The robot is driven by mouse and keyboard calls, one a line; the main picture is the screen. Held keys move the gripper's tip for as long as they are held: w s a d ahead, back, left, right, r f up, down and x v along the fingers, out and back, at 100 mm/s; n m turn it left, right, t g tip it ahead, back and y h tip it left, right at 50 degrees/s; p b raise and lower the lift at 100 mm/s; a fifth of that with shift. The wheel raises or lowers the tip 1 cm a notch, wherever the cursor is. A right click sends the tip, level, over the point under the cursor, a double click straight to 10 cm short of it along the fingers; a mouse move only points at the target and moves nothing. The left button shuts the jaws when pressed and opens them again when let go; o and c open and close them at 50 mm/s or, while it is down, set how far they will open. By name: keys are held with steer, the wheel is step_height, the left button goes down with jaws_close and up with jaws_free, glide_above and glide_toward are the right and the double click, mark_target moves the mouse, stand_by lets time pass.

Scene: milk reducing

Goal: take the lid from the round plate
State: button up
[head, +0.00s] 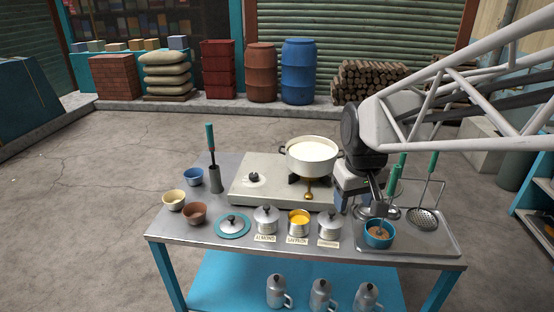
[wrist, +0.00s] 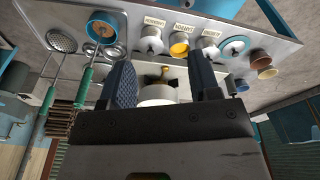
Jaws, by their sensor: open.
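The round plate (head: 218,233) is teal and lies at the front of the metal table, left of the labelled canisters. A grey lid (head: 232,223) with a dark knob rests on it. In the wrist view the plate (wrist: 224,50) and lid (wrist: 236,45) show at the upper right, beyond the right finger. My gripper (head: 379,208) is over the right part of the table, just above or behind a teal bowl of brown contents (head: 379,236), well right of the plate. In the wrist view its two fingers (wrist: 161,68) stand apart with nothing seen held between them.
Almond (head: 265,221), saffron (head: 298,224) and a third canister (head: 329,227) stand between plate and gripper; saffron is uncovered. A pot of white liquid (head: 312,155) sits on the stove (head: 262,195) behind. Small bowls (head: 194,213) stand left of the plate. A skimmer (head: 424,219) lies right.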

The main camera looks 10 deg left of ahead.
steer(key=w+a+f+n, duration=0.3)
steer(key=w+a+f, duration=0.1)
steer(key=w+a, duration=0.5)
steer(key=n+g, duration=0.2)
steer(key=n, duration=0.4)
glide_above(231, 216)
steer(key=f, duration=1.8)
steer(key=shift+s+d+f, duration=0.1)
steer(key=shift+d+f, duration=0.05)
steer(key=shift+d, duration=0.05)
steer(key=shift+a+f, duration=0.2)
steer(key=shift+f, duration=1.25)
steer(key=shift+f, duration=2.6)
